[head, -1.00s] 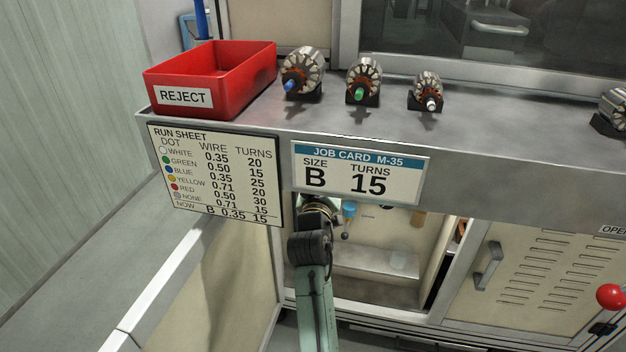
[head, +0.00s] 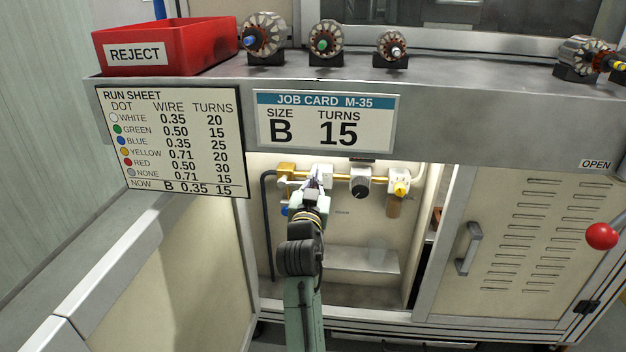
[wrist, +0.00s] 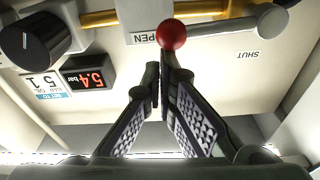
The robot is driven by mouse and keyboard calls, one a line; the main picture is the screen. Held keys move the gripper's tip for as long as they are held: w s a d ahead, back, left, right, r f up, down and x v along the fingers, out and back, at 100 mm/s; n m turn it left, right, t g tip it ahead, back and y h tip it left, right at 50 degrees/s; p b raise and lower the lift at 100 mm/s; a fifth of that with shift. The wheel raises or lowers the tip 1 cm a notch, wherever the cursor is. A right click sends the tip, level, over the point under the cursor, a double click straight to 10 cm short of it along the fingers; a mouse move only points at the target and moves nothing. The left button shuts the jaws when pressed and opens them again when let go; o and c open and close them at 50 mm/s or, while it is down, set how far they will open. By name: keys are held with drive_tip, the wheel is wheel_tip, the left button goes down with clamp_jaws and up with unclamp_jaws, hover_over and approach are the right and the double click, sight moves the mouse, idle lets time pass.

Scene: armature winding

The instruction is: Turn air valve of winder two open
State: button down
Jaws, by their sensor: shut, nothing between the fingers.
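In the wrist view, the air valve's grey lever (wrist: 222,29) runs nearly along the brass pipe, from a pale hub at right to a red ball knob (wrist: 171,35). The knob overlaps a label reading "PEN", its first letter hidden; a "SHUT" label (wrist: 248,55) sits below the lever. My gripper (wrist: 159,82) is shut and empty, its tips just below the knob; I cannot tell whether they touch it. In the head view, my gripper (head: 314,185) is inside the open cabinet at the pipework; my arm hides the lever, and a brass fitting (head: 285,170) shows at left.
A black regulator knob (wrist: 40,40) and a red display reading 5.4 bar (wrist: 89,78) are to the left in the wrist view. In the head view, an open door (head: 160,280), a closed vented door (head: 530,240) and the bench edge (head: 430,120) frame the cabinet opening.

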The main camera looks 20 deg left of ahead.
drive_tip(key=shift+d+f, duration=0.1)
drive_tip(key=shift+f, duration=0.15)
drive_tip(key=shift+r, duration=0.1)
idle(0.4)
